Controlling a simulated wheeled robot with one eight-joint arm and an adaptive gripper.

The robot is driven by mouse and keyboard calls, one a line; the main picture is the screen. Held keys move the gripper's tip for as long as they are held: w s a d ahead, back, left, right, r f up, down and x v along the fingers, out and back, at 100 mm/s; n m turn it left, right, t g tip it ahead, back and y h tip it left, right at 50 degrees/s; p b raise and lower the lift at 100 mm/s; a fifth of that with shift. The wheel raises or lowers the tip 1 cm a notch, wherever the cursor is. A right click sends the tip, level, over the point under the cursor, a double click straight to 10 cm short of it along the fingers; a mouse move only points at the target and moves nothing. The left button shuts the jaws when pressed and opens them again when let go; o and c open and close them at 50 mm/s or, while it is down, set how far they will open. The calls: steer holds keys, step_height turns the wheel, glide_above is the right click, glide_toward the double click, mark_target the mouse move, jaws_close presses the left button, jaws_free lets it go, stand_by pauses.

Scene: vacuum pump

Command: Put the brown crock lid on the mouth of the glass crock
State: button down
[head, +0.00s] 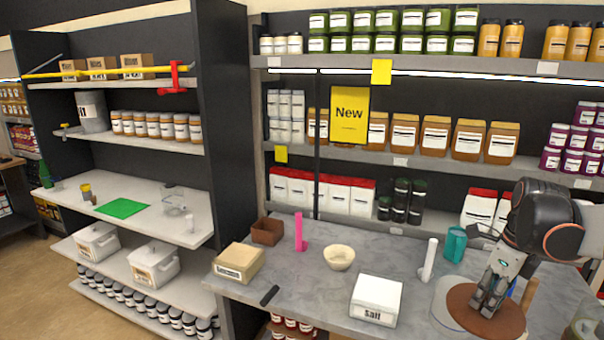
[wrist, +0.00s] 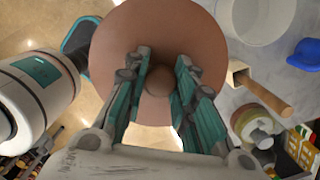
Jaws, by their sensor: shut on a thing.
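The brown crock lid (head: 461,303) is a flat round disc with a knob, held roughly level at the right of the counter in the head view. My gripper (head: 488,308) is shut on its knob from above. In the wrist view the lid (wrist: 110,60) fills the upper middle, and my gripper's teal-padded fingers (wrist: 160,95) close around the knob. The glass crock (head: 442,318) is pale and see-through, and the lid partly hides it in the head view. A pale round rim, seemingly the crock (wrist: 262,20), shows right of the lid in the wrist view. The lid appears offset from it.
A white salt box (head: 376,300), a white upright object (head: 428,262) and a teal cup (head: 455,244) stand near the crock. A wooden-handled thing (wrist: 265,93) is close right of the lid. A cream bowl (head: 339,257) stands farther left. Stocked shelves rise behind the counter.

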mark_target(452, 314)
steer(key=w+a+f+n+g+b, duration=0.1)
steer(key=a+f+n+b, duration=0.4)
steer(key=a+f+n, duration=0.6)
steer(key=w+a+f+n+g+b, duration=0.1)
steer(key=w+a+f+n+b, duration=0.3)
steer(key=a+f+n, duration=0.8)
step_height(452, 314, down, 6)
steer(key=n+b, duration=0.1)
steer(key=n, duration=0.6)
steer(key=shift+w+a+f+g+h, duration=0.2)
steer(key=shift+a+g+h, duration=0.1)
steer(key=shift+h, duration=0.1)
steer(key=shift+d, duration=0.15)
